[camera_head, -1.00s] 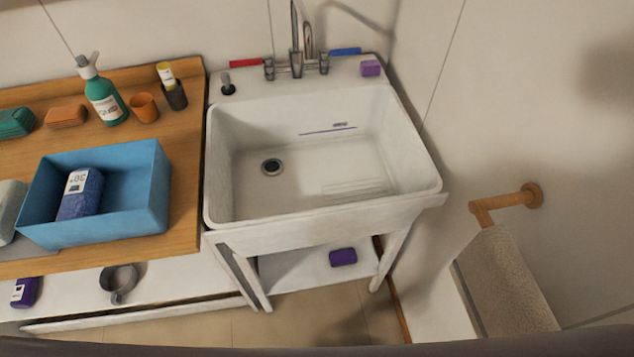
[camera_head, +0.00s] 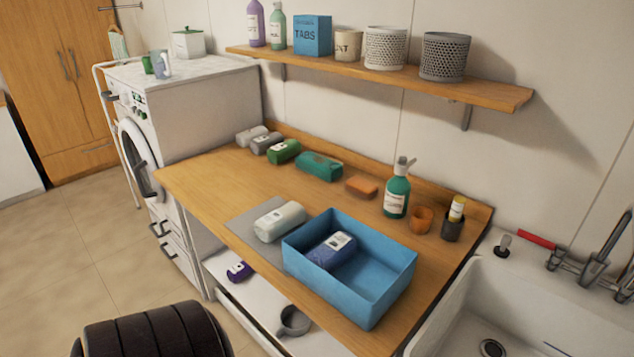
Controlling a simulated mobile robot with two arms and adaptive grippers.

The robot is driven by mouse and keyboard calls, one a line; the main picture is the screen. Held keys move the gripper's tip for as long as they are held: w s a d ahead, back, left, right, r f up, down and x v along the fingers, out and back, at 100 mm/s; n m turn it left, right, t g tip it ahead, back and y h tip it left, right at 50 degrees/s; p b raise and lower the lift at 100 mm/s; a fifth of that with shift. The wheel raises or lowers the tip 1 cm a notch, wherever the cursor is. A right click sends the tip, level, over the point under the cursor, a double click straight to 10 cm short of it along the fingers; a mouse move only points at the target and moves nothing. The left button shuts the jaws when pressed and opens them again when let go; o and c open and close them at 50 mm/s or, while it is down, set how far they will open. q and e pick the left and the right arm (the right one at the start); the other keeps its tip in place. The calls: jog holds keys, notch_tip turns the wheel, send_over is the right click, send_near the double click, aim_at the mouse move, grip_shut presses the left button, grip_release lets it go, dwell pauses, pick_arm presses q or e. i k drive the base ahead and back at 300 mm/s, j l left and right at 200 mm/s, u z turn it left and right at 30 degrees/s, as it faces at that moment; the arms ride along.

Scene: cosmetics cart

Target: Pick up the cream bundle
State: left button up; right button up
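A cream bundle (camera_head: 280,222) with a pale label lies on a grey mat (camera_head: 243,226) on the wooden counter. It is just left of a blue open box (camera_head: 372,292), and I cannot tell whether they touch. A dark blue bundle (camera_head: 333,251) with a white label lies inside the box. Neither of my grippers is in view.
The wooden counter (camera_head: 205,182) also holds grey bundles (camera_head: 251,136), a green bundle (camera_head: 284,152), a teal bundle (camera_head: 319,166), an orange block (camera_head: 361,187) and a green pump bottle (camera_head: 397,196). A shelf (camera_head: 480,90) hangs above. Floor (camera_head: 110,235) is clear at left.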

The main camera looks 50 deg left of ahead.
aim_at(276, 223)
jog(key=u, duration=1.9)
jog(key=i+j+z, duration=0.25)
jog(key=i+j, duration=0.15)
jog(key=i+j+z, duration=0.2)
jog(key=j, duration=0.3)
jog(key=i, duration=0.1)
